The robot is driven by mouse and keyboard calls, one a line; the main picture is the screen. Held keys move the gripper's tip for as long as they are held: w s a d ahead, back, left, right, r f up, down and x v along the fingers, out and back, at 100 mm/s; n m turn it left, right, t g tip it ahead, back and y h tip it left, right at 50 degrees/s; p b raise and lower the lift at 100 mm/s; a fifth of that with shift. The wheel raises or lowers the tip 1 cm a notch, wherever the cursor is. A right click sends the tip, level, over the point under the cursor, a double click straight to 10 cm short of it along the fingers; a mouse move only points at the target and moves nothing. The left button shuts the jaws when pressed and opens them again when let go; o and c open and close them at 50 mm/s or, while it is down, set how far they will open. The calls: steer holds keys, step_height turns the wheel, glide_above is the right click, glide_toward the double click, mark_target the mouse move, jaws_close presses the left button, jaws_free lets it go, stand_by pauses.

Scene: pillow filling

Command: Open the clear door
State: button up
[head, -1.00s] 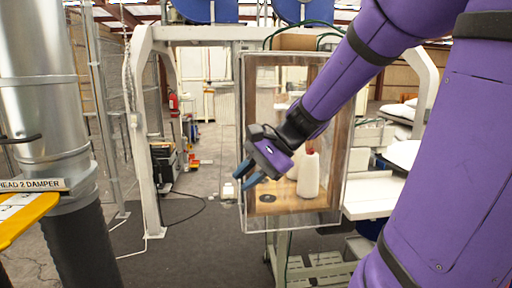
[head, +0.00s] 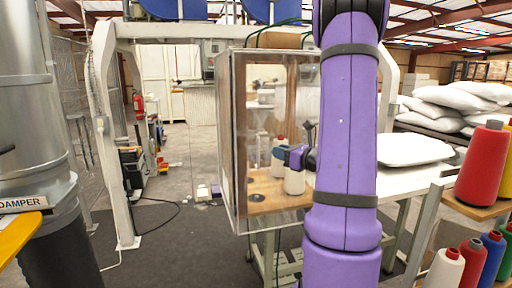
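The clear door (head: 231,190) is a transparent panel on the front of a wooden cabinet (head: 262,190) in the middle of the head view. Its left part and lower edge show; my arm hides the right side. I cannot tell whether it stands ajar. My gripper (head: 280,154), with blue fingertips, overlaps the cabinet's interior in the picture, near the white cones. Whether it touches the door, and whether its fingers are open, cannot be told.
White thread cones (head: 294,182) stand inside the cabinet. A rack of coloured thread cones (head: 481,165) is at the right, near my arm. White pillows (head: 450,100) lie behind it. A metal duct (head: 35,130) and yellow panel (head: 18,233) are at the left.

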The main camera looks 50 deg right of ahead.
glide_above(258, 165)
steer(key=shift+w+d, duration=0.15)
steer(key=shift+d, duration=0.15)
steer(key=shift+c, duration=0.3)
jaws_close()
